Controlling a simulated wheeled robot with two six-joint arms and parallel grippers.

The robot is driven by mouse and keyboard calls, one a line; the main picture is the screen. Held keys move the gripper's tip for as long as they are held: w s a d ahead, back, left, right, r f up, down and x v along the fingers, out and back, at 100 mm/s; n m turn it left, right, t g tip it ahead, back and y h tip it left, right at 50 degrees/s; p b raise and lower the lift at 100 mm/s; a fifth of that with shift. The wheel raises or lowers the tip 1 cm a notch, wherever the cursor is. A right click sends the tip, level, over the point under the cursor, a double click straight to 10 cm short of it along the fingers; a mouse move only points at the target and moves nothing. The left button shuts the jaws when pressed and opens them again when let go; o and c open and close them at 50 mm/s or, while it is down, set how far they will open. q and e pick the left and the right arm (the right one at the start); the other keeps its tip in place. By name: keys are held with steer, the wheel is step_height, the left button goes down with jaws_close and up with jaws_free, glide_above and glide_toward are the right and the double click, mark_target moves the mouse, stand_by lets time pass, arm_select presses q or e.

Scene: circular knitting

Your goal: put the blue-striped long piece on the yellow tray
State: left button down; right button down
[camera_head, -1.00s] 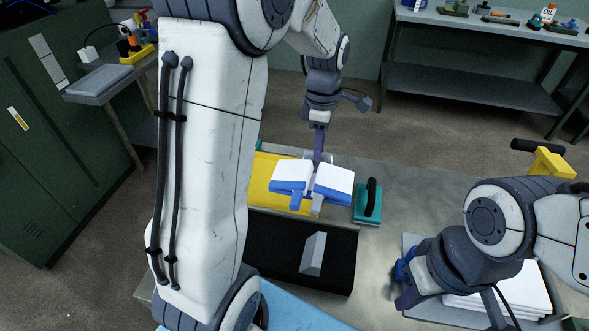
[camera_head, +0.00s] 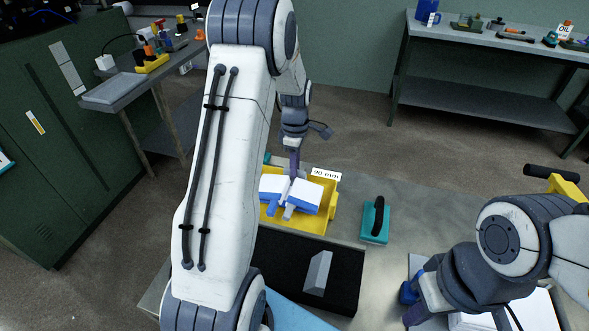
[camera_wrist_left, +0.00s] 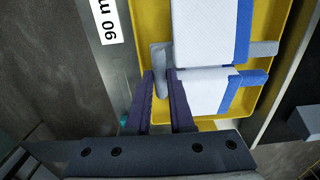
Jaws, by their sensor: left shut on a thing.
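Two white pieces with blue stripes along their edges, left (camera_head: 272,188) and right (camera_head: 304,196), are within the yellow tray (camera_head: 325,188). They also show in the left wrist view, upper (camera_wrist_left: 203,28) and lower (camera_wrist_left: 203,92), inside the tray's yellow rim (camera_wrist_left: 286,50). My left gripper (camera_head: 293,175) points down between them. In the wrist view its fingertips (camera_wrist_left: 164,75) are close together at a grey end (camera_wrist_left: 160,54) beside the pieces. It is shut on a blue-striped piece; the exact contact is partly hidden. My right gripper (camera_head: 411,308) is low at right, its fingers mostly hidden.
A black mat (camera_head: 283,260) with a grey block (camera_head: 318,272) lies in front of the tray. A teal block with a black handle (camera_head: 375,222) stands right of it. A white stack (camera_head: 535,312) is beside my right gripper. Bare table lies between.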

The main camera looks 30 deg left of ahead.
arm_select(q)
steer(key=shift+f, duration=0.85)
steer(key=shift+f, duration=0.15)
steer(key=c, duration=0.8)
jaws_free()
